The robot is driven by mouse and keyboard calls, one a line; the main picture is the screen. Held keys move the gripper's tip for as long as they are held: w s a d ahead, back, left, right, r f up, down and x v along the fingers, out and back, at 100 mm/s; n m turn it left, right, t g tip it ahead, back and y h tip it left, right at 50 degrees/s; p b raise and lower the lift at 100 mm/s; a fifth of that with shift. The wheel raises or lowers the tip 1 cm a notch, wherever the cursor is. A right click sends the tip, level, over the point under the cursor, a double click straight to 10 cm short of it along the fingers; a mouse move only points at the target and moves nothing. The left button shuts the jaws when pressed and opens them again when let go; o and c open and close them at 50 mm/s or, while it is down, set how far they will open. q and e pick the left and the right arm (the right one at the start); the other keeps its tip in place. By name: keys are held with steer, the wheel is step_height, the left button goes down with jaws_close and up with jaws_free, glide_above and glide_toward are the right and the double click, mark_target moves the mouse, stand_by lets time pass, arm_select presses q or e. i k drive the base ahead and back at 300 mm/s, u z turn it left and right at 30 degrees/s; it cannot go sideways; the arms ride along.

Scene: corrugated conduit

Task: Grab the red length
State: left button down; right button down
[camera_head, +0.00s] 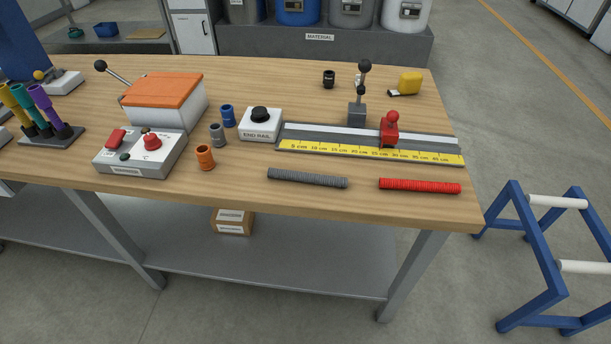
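The red length (420,186) is a short corrugated conduit piece. It lies flat on the wooden workbench (235,187) near the front right corner, roughly parallel to the front edge. Nothing touches it, and it lies in front of the yellow ruler strip (370,153). A similar grey length (307,178) lies to its left, with a gap between them. Neither of my grippers shows in the head view.
Behind the red length stand a measuring rail with a red stop (390,129) and an upright black-knobbed lever (359,95). A white END RAIL box (260,123), an orange fitting (205,157) and a control box (140,153) are further left. A blue rack (545,255) stands right of the bench.

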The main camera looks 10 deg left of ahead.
mark_target(384, 182)
steer(key=k, duration=0.5)
steer(key=z, duration=1.3)
steer(key=i, duration=1.2)
steer(key=u, duration=0.85)
